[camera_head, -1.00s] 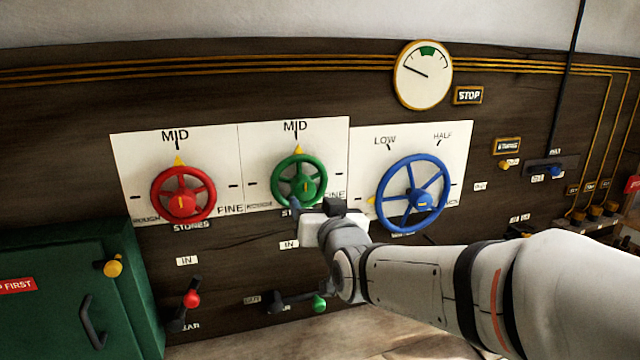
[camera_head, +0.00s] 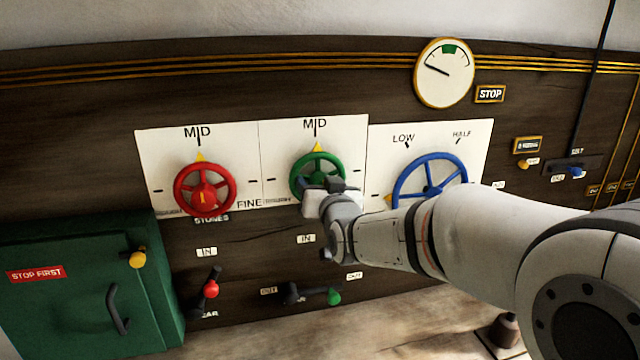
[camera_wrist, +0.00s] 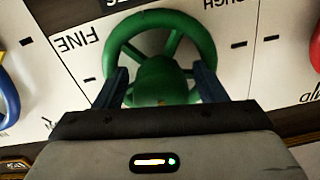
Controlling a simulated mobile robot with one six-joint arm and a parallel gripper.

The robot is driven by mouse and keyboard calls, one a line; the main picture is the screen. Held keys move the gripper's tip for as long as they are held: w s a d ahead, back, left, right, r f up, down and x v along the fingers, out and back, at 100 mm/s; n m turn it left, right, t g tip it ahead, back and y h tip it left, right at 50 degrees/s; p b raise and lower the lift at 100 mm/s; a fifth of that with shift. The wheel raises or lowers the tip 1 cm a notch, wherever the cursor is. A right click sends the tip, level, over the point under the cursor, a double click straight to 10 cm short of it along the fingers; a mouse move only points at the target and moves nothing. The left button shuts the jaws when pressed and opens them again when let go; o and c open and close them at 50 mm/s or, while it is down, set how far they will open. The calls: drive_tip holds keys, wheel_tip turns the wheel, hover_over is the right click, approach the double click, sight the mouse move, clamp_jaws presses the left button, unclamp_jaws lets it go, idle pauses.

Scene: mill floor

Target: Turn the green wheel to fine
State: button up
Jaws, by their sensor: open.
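The green wheel (camera_head: 317,160) is mounted on a white plate in the middle of the dark wall. Its yellow pointer (camera_head: 318,146) stands at the top, at the MID mark. My gripper (camera_head: 312,187) is in front of the wheel's lower part and hides some of it. In the wrist view, the green wheel (camera_wrist: 161,42) appears upside down, with the FINE label (camera_wrist: 77,41) at left. The two fingers of my gripper (camera_wrist: 160,88) are open, one to each side of the wheel's hub. I cannot tell whether they touch the wheel.
A red wheel (camera_head: 204,190) is at left, its pointer at MID. A blue wheel (camera_head: 430,172) is at right, partly behind my arm. Below are a red-knobbed lever (camera_head: 211,289) and a green-knobbed lever (camera_head: 334,297). A green cabinet (camera_head: 70,290) stands at lower left.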

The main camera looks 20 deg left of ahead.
drive_tip(key=shift+c, duration=0.5)
drive_tip(key=c, duration=0.9)
